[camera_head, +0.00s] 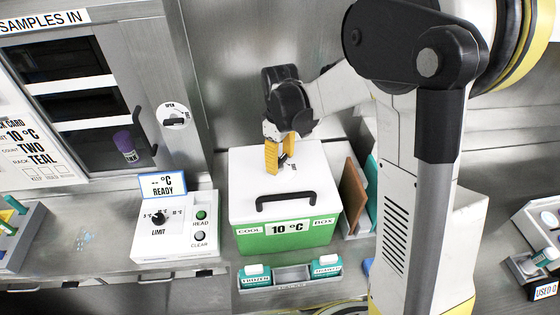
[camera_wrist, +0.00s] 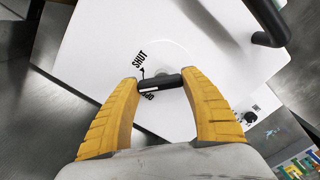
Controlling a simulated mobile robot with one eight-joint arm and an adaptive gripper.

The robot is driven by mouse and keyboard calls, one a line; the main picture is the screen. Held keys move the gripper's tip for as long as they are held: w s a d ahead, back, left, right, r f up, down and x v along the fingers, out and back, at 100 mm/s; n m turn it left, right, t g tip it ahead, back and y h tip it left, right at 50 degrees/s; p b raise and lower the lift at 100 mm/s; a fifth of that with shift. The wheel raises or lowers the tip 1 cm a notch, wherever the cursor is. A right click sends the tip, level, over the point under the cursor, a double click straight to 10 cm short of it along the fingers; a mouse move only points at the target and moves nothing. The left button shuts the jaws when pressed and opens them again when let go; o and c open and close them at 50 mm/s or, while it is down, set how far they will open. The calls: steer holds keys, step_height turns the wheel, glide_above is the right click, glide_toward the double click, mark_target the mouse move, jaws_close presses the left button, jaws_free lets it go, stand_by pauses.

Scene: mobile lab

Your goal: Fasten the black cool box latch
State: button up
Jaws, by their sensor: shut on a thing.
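The cool box (camera_head: 285,228) is green with a white lid (camera_head: 247,180), which lies flat on it. A black bar handle (camera_head: 285,198) is at the lid's front. The small black latch (camera_wrist: 162,81) sits on the lid in the wrist view, beside a printed "SHUT" (camera_wrist: 139,59) and a second, partly hidden word. The latch's white-marked end is at the left, near the partly hidden word. My gripper (camera_head: 277,168) points down over the lid, and its yellow fingers (camera_wrist: 160,85) are shut on the latch's two ends. In the head view the fingers mostly hide the latch.
A white control box (camera_head: 175,228) with a dial stands left of the cool box. A small rack (camera_head: 292,278) with teal-labelled items is in front. A brown panel (camera_head: 353,195) stands close at the right. A steel cabinet (camera_head: 150,75) is behind left.

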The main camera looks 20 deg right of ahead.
mark_target(281, 160)
steer(key=m+b, duration=0.1)
steer(key=m, duration=0.4)
steer(key=shift+s+m, duration=0.1)
steer(key=shift+m, duration=2.3)
steer(key=o, duration=1.2)
steer(key=shift+c, duration=0.2)
step_height(281, 160, up, 12)
